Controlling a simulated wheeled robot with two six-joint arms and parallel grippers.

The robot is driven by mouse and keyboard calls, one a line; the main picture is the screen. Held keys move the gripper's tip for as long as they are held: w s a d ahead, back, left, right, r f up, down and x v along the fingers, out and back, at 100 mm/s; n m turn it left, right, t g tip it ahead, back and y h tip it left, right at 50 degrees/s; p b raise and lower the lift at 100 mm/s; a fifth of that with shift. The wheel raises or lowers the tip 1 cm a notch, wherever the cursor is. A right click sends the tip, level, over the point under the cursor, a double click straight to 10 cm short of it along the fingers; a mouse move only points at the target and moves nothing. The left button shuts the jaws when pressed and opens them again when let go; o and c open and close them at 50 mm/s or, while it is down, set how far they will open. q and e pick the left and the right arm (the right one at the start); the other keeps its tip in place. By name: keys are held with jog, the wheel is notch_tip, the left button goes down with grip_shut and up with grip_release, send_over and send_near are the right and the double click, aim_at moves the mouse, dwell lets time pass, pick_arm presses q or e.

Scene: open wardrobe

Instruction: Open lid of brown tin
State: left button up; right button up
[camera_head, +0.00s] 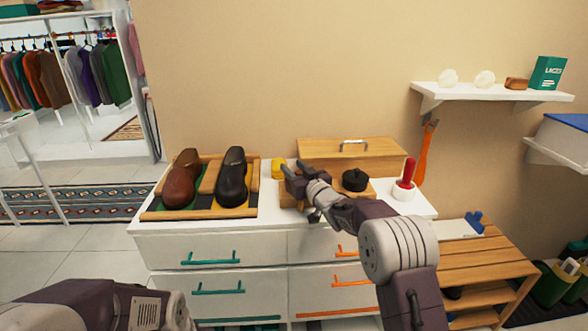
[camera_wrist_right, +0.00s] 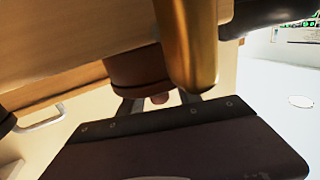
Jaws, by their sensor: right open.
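My right gripper (camera_head: 290,170) reaches over the dresser top and is open. In the right wrist view, its two fingertips (camera_wrist_right: 160,100) are spread close to a brown round body (camera_wrist_right: 140,68), which looks like the brown tin. A small rounded brownish piece shows between the fingers. I cannot tell whether the fingers touch the tin, and its lid is not clear. In the head view I cannot make out the tin behind the gripper. My left gripper is out of view; only my left arm shows at the lower left.
A yellow item (camera_head: 278,169) stands beside the gripper; a black tin (camera_head: 355,180) is to its right. A wooden box (camera_head: 320,149) with a metal handle stands behind. Brown (camera_head: 181,182) and black (camera_head: 232,181) shoes lie left. A white cup with a red-handled tool (camera_head: 404,192) stands right.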

grip_shut()
dwell(1.4)
